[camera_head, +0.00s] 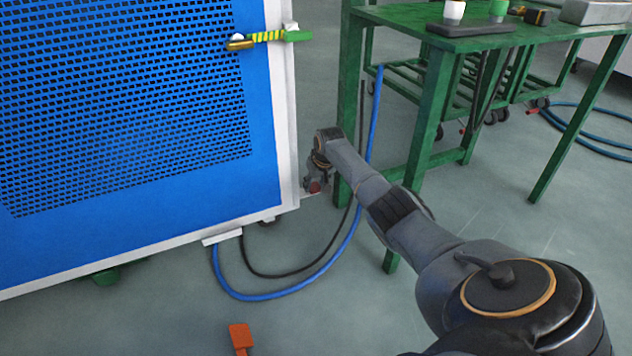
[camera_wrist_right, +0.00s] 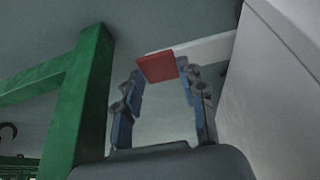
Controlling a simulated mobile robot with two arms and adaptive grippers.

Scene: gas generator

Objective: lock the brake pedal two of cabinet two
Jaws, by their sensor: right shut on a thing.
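A red brake pedal (camera_head: 315,187) sits low at the right corner of the blue perforated cabinet (camera_head: 200,190), beside its white frame. My right gripper (camera_head: 317,180) reaches down to it between the cabinet corner and the green table leg. In the right wrist view, the red pedal (camera_wrist_right: 158,67) lies between the fingertips of my right gripper (camera_wrist_right: 161,74), which is shut on it. A pale bar (camera_wrist_right: 208,47) runs from the pedal towards the cabinet side. A second, orange-red pedal (camera_head: 240,338) shows at the bottom of the head view. My left gripper is not in view.
A green table (camera_head: 470,42) stands close right of the gripper; its leg (camera_wrist_right: 85,95) is near in the wrist view. The pale cabinet side (camera_wrist_right: 265,100) is close on the other side. Blue (camera_head: 290,297) and black hoses loop on the floor below my forearm.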

